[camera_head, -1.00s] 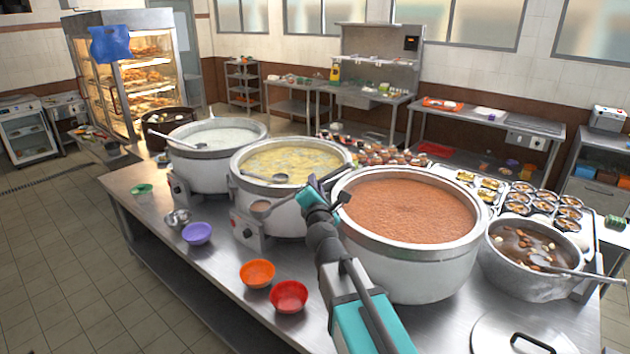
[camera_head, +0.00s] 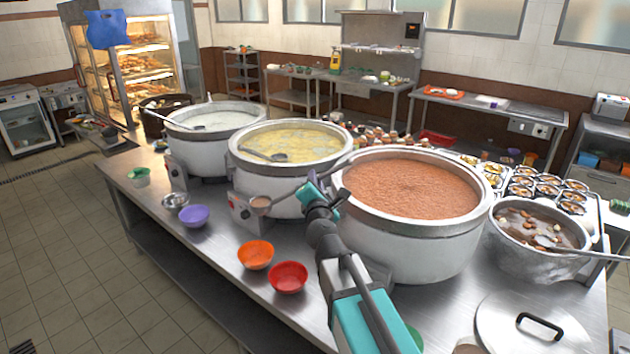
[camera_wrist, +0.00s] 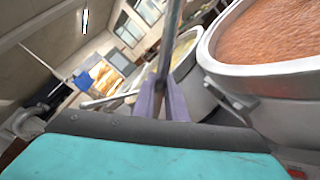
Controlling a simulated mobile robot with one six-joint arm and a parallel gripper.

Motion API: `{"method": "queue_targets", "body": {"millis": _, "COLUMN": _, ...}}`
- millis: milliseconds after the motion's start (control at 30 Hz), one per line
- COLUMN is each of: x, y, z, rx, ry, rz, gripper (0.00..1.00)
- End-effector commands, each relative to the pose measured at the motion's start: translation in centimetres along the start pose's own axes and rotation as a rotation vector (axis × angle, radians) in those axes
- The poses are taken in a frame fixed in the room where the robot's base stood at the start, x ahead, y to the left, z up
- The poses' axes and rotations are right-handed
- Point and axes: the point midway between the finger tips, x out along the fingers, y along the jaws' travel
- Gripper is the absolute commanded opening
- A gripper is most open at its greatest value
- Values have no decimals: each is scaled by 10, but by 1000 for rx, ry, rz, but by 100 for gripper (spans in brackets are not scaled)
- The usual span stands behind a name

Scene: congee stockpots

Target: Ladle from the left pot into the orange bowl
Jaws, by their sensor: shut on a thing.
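The left pot (camera_head: 183,150) is a large white stockpot of pale congee, with a ladle (camera_head: 198,127) resting in it. The orange bowl (camera_head: 256,256) stands on the steel counter at the front and looks empty. My gripper (camera_head: 320,193) is shut on a ladle handle (camera_wrist: 168,50), between the middle and right pots. I cannot tell what the cup holds. In the wrist view my fingers (camera_wrist: 162,103) close around the handle.
The middle pot (camera_head: 262,187) holds yellowish congee and a ladle. The right pot (camera_head: 395,245) holds reddish-brown food, close beside my arm. A red bowl (camera_head: 288,278) touches or nearly touches the orange one; a purple bowl (camera_head: 194,216) is left. A lid (camera_head: 500,325) lies at front right.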

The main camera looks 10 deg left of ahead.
Motion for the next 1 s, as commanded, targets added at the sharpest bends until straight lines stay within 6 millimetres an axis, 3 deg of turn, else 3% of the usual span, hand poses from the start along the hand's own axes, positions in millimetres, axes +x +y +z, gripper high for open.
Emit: {"method": "queue_targets", "body": {"millis": 1000, "x": 0, "y": -61, "z": -48, "rx": 0, "ry": 0, "rz": 1, "gripper": 0}}
